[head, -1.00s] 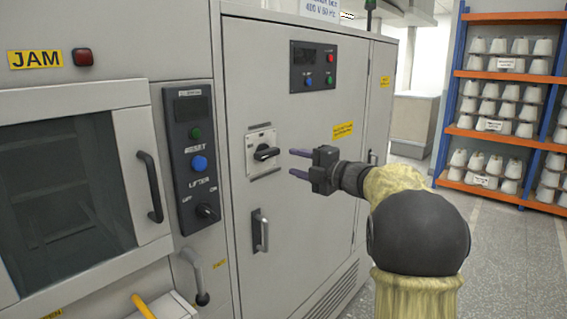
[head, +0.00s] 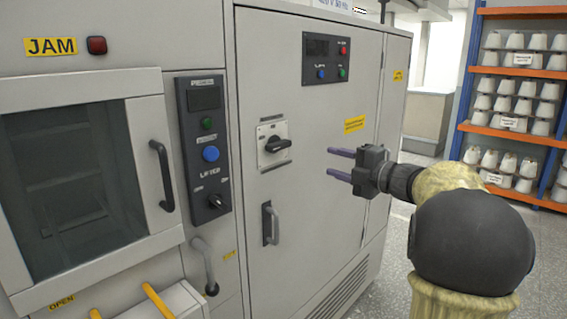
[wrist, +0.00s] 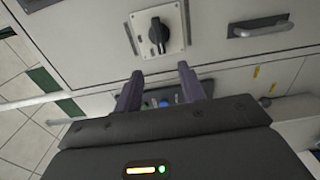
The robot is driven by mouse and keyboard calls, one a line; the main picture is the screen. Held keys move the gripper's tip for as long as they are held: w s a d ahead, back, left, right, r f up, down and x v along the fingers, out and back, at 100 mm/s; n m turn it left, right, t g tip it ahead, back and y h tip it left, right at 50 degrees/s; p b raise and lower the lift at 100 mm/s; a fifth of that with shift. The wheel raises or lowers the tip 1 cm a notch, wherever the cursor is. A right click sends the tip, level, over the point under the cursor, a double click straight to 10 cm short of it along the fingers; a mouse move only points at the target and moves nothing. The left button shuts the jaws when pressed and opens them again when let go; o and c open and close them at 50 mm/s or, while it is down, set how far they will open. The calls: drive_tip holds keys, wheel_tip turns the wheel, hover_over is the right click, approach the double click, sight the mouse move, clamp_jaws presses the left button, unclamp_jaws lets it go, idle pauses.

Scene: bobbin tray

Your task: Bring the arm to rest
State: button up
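My gripper (head: 341,163) is open and empty in the head view. It points left toward the grey cabinet, with its two purple-grey fingers apart. A black rotary switch on a light plate (head: 277,145) sits on the cabinet door, left of the fingertips with a gap between. In the wrist view the fingers of my gripper (wrist: 158,88) are apart with nothing between them. The rotary switch (wrist: 158,36) shows beyond them.
A grey cabinet (head: 310,215) with a door handle (head: 270,223) stands before the arm. A lifter panel (head: 204,130) and a windowed door (head: 75,180) are at left. Shelves of white bobbins (head: 515,90) stand at back right. Floor is clear between cabinet and shelves.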

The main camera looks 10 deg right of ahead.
drive_tip(key=s+a+f+m+g+h, duration=0.1)
drive_tip(key=s+f+m+h, duration=0.1)
drive_tip(key=f+m+h, duration=0.6)
drive_tip(key=s+a+f+m+g+h, duration=0.1)
drive_tip(key=s+a+f+m+h, duration=0.15)
drive_tip(key=f+m, duration=0.85)
drive_tip(key=s+a+f+m+g, duration=0.4)
drive_tip(key=s+f, duration=0.3)
drive_tip(key=s, duration=0.4)
drive_tip(key=s+a+f+m+g, duration=0.2)
drive_tip(key=s+a+f+g, duration=0.35)
drive_tip(key=s, duration=0.55)
wheel_tip(320, 180, up, 14)
drive_tip(key=d+p, duration=0.2)
drive_tip(key=p, duration=1.3)
drive_tip(key=shift+w, duration=0.3)
drive_tip(key=shift+f+g, duration=0.15)
drive_tip(key=shift+g, duration=0.1)
drive_tip(key=shift+c, duration=0.9)
